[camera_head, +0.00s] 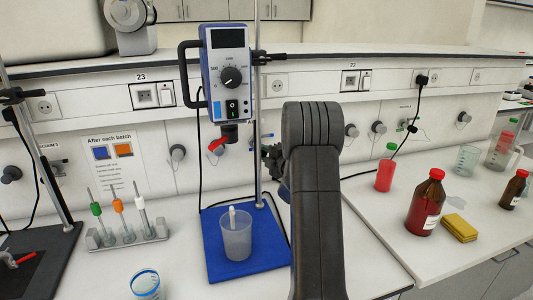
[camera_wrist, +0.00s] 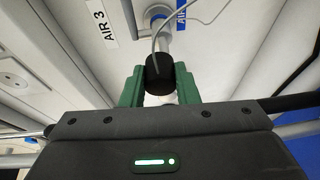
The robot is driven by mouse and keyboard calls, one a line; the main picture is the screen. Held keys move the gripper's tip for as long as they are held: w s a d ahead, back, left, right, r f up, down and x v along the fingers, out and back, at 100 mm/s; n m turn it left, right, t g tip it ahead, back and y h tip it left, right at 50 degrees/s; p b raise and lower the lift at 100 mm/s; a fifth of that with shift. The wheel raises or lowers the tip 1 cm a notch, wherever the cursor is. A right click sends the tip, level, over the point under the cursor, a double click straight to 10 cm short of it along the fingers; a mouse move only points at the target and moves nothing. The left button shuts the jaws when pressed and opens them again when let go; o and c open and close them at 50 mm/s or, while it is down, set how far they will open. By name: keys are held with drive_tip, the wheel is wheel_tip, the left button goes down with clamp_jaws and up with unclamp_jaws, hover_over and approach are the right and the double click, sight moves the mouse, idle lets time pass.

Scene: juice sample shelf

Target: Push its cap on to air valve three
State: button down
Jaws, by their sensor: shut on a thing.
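My gripper (camera_wrist: 160,88) has green fingers shut on a black cap (camera_wrist: 159,70) in the wrist view. A thin grey cord runs from the cap up and to the right. Just beyond the cap is the grey air valve (camera_wrist: 158,14) with a blue ring, beside a white label reading AIR 3 (camera_wrist: 97,20). The cap overlaps the valve's end in this view, so I cannot tell whether they touch.
A stirrer (camera_head: 228,75) on a stand hangs over a beaker (camera_head: 237,238) on a blue base. Other black-ended wall fittings (camera_head: 379,127) line the back panel.

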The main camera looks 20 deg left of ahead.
drive_tip(key=shift+f+b, duration=0.5)
drive_tip(key=shift+b, duration=2.1)
drive_tip(key=shift+w+a+b, duration=0.4)
drive_tip(key=shift+w+a, duration=0.15)
drive_tip(key=shift+w, duration=0.2)
drive_tip(key=shift+w+a+b, duration=0.4)
drive_tip(key=shift+w+a, duration=0.15)
drive_tip(key=shift+w, duration=0.15)
idle(1.1)
drive_tip(key=c, duration=1)
unclamp_jaws()
drive_tip(key=shift+c, duration=0.2)
drive_tip(key=b+v, duration=0.3)
drive_tip(key=v, duration=1)
drive_tip(key=shift+s+d+f, duration=0.3)
drive_tip(key=shift+d, duration=0.05)
drive_tip(key=shift+w+a, duration=0.1)
